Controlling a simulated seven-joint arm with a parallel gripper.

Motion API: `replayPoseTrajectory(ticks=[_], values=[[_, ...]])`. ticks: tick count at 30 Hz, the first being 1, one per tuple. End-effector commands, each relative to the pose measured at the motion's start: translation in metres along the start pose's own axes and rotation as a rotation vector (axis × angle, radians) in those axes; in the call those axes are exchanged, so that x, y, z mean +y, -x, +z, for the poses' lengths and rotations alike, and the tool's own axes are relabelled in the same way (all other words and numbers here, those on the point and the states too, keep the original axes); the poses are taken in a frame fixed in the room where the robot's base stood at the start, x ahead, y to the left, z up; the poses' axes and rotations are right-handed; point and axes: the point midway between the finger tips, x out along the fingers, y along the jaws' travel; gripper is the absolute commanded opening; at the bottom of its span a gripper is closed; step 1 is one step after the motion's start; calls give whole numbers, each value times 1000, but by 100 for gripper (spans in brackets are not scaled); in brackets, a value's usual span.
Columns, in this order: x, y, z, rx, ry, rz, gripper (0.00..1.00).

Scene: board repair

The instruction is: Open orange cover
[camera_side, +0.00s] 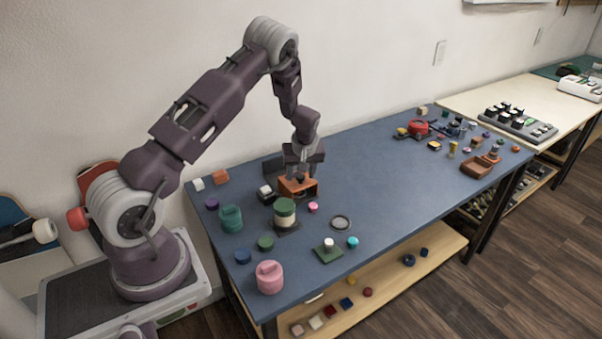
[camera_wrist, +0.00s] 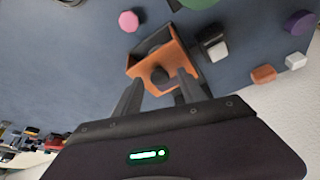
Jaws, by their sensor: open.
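The orange cover (camera_side: 299,189) sits on the blue table toward its back left. It also shows in the wrist view (camera_wrist: 178,66), with a dark round knob (camera_wrist: 160,76) on its side nearest my gripper. A dark interior shows beside it. My gripper (camera_side: 300,172) is directly above the cover, pointing down. In the wrist view the two fingers (camera_wrist: 160,80) are apart, one on each side of the knob. I cannot tell whether they touch it. The fingers partly hide the cover's near edge.
A black block with a white top (camera_wrist: 213,44) stands close beside the cover. A green-topped cylinder (camera_side: 284,209) and a pink piece (camera_side: 313,208) are near it. A grey ring (camera_side: 341,223) lies to the front right. The table's middle (camera_side: 385,185) is clear.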

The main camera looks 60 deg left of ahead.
Motion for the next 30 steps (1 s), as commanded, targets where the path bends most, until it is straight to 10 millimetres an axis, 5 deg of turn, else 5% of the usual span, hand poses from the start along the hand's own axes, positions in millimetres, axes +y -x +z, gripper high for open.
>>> replayPoseTrajectory(ticks=[4,11,30], values=[[0,0,0,0,-1,0,46],[0,1,0,0,-1,1,1],[1,1,0,0,-1,1,0]])
